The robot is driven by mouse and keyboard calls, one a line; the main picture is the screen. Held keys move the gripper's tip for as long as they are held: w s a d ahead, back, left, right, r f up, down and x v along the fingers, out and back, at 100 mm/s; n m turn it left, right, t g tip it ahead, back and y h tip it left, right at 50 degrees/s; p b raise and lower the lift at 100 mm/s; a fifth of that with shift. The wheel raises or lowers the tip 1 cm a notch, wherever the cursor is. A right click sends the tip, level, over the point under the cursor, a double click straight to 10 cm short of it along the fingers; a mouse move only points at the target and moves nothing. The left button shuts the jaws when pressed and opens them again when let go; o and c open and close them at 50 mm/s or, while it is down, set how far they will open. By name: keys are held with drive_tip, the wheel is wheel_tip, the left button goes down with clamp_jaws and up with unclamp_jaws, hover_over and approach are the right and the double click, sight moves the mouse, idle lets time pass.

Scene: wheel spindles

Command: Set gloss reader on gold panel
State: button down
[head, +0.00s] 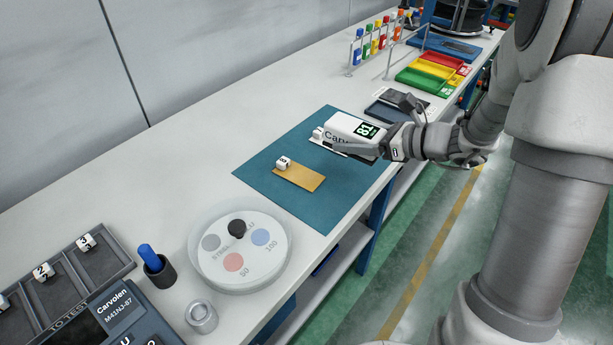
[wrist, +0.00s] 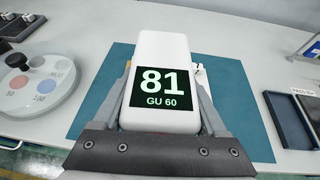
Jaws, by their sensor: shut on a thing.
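The gloss reader is a white block marked "Carvolen" (head: 349,128) with a dark display reading 81. In the wrist view the reader (wrist: 161,55) fills the middle, its display showing "81 GU 60". My gripper (head: 360,146) is shut on the reader, one finger along each side. The gold panel (head: 300,177) lies flat on the teal mat (head: 262,172), with a small white numbered cube (head: 283,163) at its far left end. The reader is over the right part of the mat, to the right of the gold panel. Its underside is hidden, so its height is unclear.
A round white dial plate (head: 240,262) with coloured discs stands to the left, near a blue-topped holder (head: 153,262) and a metal ring (head: 201,316). Dark trays with numbered cubes lie at far left. Coloured trays (head: 430,72) and a vial rack stand at the back right.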

drive_tip(key=b, duration=0.1)
hover_over(310, 180)
wheel_tip(310, 180, down, 6)
drive_tip(key=shift+w+r, duration=0.1)
drive_tip(key=shift+r, duration=0.15)
drive_tip(key=shift+f+b, duration=0.55)
drive_tip(key=shift+f, duration=1.4)
drive_tip(key=shift+f, duration=0.1)
drive_tip(key=shift+f, duration=0.15)
unclamp_jaws()
